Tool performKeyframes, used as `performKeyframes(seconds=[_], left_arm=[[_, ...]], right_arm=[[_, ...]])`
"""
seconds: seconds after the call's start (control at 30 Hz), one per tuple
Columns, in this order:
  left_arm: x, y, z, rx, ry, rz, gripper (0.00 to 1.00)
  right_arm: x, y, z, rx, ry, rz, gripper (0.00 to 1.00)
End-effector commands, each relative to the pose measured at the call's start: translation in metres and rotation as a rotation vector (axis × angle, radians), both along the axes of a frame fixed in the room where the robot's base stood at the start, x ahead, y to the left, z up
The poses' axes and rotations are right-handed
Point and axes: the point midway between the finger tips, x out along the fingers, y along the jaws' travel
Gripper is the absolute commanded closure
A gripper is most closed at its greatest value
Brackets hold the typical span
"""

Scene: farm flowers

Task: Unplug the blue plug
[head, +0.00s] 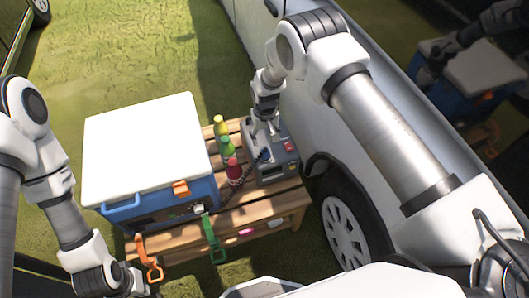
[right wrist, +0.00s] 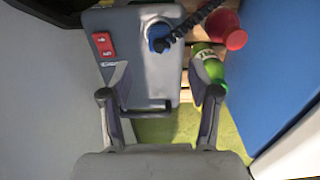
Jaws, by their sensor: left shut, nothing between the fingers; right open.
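The blue plug (right wrist: 158,38) sits in the top of a grey power box (right wrist: 143,70), with a coiled black cord running off to the upper right. In the head view the blue plug (head: 264,155) shows small on the grey box (head: 279,171), at the right end of a wooden table. My right gripper (head: 264,126) is above the box. In the right wrist view my right gripper (right wrist: 165,85) is open and empty, its fingers either side of the box's handle end, apart from the plug. My left gripper (head: 135,288) is shut and empty at the lower left, by the table's front.
A blue cooler with a white lid (head: 146,146) fills the left of the wooden table (head: 262,210). Several bottles (head: 228,147) stand between cooler and box. Orange (head: 150,258) and green (head: 212,240) clips hang at the front. A white vehicle (head: 247,40) stands close on the right.

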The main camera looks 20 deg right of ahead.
Motion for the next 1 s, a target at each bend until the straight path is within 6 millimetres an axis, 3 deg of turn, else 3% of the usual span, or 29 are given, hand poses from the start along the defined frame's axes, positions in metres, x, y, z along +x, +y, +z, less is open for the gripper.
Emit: performKeyframes(seconds=[0.27,0.8,1.0], left_arm=[[0.000,0.000,-0.009,0.000,0.000,0.000,1.00],[0.000,0.000,-0.066,0.000,0.000,0.000,1.00],[0.000,0.000,-0.069,0.000,0.000,0.000,1.00]], right_arm=[[0.000,0.000,-0.012,0.000,0.001,-0.001,0.39],[0.000,-0.001,-0.087,0.000,0.001,-0.001,0.39],[0.000,-0.001,-0.091,0.000,0.000,-0.001,0.39]])
